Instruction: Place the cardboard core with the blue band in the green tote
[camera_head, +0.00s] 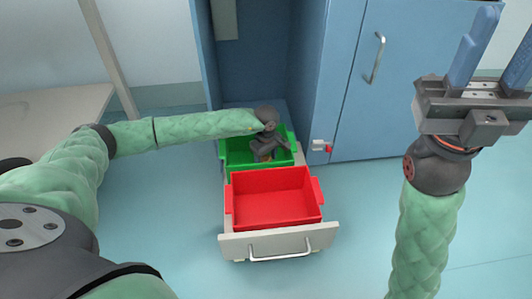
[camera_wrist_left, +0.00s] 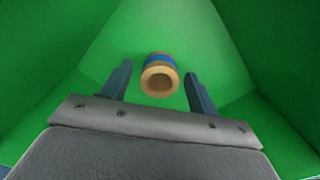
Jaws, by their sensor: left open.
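The cardboard core (camera_wrist_left: 160,75) with a blue band lies inside the green tote in the left wrist view, its open end facing my gripper. The green walls of the tote (camera_wrist_left: 50,60) surround it. My left gripper (camera_wrist_left: 158,84) is open, with one finger on each side of the core and gaps between. In the head view my left arm reaches down into the green tote (camera_head: 240,153), and the wrist hides most of the core. My right gripper (camera_head: 493,50) is raised at the upper right, with its blue fingers apart and nothing between them.
A red tote (camera_head: 272,205) sits in front of the green one, in a pulled-out drawer (camera_head: 280,242) with a metal handle. A blue cabinet (camera_head: 345,90) stands behind and to the right. A pale table (camera_head: 50,120) is at the left. The floor at right is clear.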

